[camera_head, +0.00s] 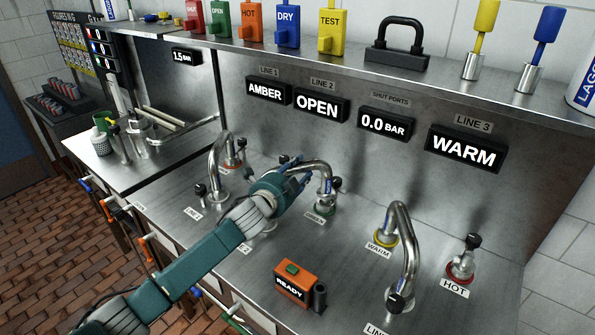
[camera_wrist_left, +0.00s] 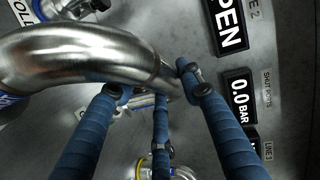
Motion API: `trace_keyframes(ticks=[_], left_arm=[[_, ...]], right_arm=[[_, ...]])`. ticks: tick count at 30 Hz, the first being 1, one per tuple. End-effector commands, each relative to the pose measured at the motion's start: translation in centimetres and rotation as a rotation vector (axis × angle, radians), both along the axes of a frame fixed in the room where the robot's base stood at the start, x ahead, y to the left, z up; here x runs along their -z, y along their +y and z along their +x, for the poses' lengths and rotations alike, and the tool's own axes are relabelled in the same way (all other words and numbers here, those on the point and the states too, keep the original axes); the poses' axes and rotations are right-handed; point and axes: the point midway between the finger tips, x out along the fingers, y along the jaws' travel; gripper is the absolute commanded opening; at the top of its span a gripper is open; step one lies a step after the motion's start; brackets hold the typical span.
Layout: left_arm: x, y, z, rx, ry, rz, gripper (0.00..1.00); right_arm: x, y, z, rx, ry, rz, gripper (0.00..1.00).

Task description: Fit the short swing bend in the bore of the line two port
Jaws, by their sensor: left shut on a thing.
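My left gripper (camera_head: 302,168) is shut on the short swing bend (camera_head: 323,174), a curved steel pipe, above the bench. In the head view the bend's right leg points down at a green-ringed port (camera_head: 325,207); I cannot tell whether it touches or is seated there. Its other end is hidden by my gripper. In the left wrist view the bend (camera_wrist_left: 85,58) crosses the upper left and the blue fingers (camera_wrist_left: 165,95) close around its right part. The line two port is hidden by my left arm, near its partly covered label (camera_head: 243,249). My right gripper is out of view.
A bend (camera_head: 217,155) stands at line one on the left, and another (camera_head: 404,245) joins line three to the yellow-ringed warm port. A red-ringed hot port (camera_head: 462,268) is at right. An orange READY box (camera_head: 293,287) sits in front. The line 2 display (camera_head: 317,105) reads OPEN.

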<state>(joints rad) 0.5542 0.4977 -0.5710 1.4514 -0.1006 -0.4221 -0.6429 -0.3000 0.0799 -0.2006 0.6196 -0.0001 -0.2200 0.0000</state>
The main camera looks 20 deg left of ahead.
Motion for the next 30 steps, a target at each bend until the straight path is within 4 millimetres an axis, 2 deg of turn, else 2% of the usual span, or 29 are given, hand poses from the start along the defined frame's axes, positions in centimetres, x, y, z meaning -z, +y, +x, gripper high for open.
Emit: trace_keyframes(ticks=[5, 30], left_arm=[[-0.1, 0.0, 0.0, 0.001, -0.005, -0.001, 0.0], [1.8, 0.0, 0.1, 0.001, -0.005, 0.0, 0.0]], right_arm=[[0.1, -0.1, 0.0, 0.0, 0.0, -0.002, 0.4], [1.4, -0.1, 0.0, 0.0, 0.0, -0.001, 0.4]])
